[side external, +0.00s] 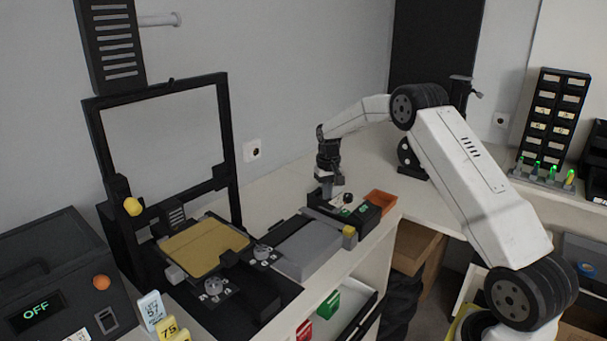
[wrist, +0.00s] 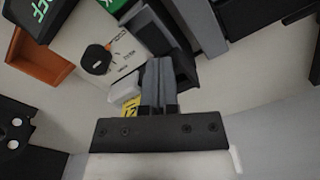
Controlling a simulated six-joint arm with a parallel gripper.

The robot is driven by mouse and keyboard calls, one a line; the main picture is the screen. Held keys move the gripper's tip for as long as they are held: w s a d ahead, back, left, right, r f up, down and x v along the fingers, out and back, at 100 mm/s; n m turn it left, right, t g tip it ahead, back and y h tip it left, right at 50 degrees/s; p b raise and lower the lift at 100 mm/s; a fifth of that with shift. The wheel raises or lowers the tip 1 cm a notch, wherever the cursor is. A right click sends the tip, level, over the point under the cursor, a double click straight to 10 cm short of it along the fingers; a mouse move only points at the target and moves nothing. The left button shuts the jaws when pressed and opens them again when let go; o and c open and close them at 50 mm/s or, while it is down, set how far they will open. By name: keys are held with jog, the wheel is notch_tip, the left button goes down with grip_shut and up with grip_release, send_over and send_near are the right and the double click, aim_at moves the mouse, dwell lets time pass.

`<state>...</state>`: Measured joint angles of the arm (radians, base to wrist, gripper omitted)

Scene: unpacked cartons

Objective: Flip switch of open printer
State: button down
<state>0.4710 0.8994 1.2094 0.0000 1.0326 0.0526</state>
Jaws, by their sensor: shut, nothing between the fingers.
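The open-frame printer (side external: 228,140) stands at the left in the side external view, with a black upright frame and a yellow-gold bed (side external: 205,246). A dark box (side external: 50,270) left of it has a display (side external: 37,312) reading OFF in green, an orange knob (side external: 101,282) and what looks like a rocker switch (side external: 107,320). My gripper (side external: 325,193) points down, shut and empty, over a small dark unit at the bench's right. In the wrist view my gripper (wrist: 158,62) covers part of this unit, beside a black knob (wrist: 97,59) on a white panel.
An orange tray (side external: 381,200) lies right of the small unit; it also shows in the wrist view (wrist: 33,58). A grey block (side external: 310,250) lies between printer and unit. Numbered tags (side external: 152,310) stand before the dark box. A black drawer rack (side external: 552,115) stands far right.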

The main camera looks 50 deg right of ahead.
aim_at(326, 205)
jog(key=shift+f, duration=1.25)
dwell(1.1)
jog(key=shift+r, duration=3.6)
jog(key=shift+a, duration=0.1)
jog(key=s+a+n+t, duration=0.15)
jog(key=s+a, duration=0.25)
jog(key=a, duration=0.4)
jog(key=s+a+n, duration=0.2)
jog(key=s+a, duration=0.2)
jog(key=a, duration=0.4)
jog(key=s+a+f+n, duration=0.1)
jog(key=s+a, duration=0.4)
jog(key=s, duration=0.2)
jog(key=s+a+f+n+t, duration=0.1)
jog(key=s+a, duration=0.4)
jog(key=s, duration=0.3)
jog(key=c, duration=1.3)
grip_release()
jog(key=shift+n, duration=0.25)
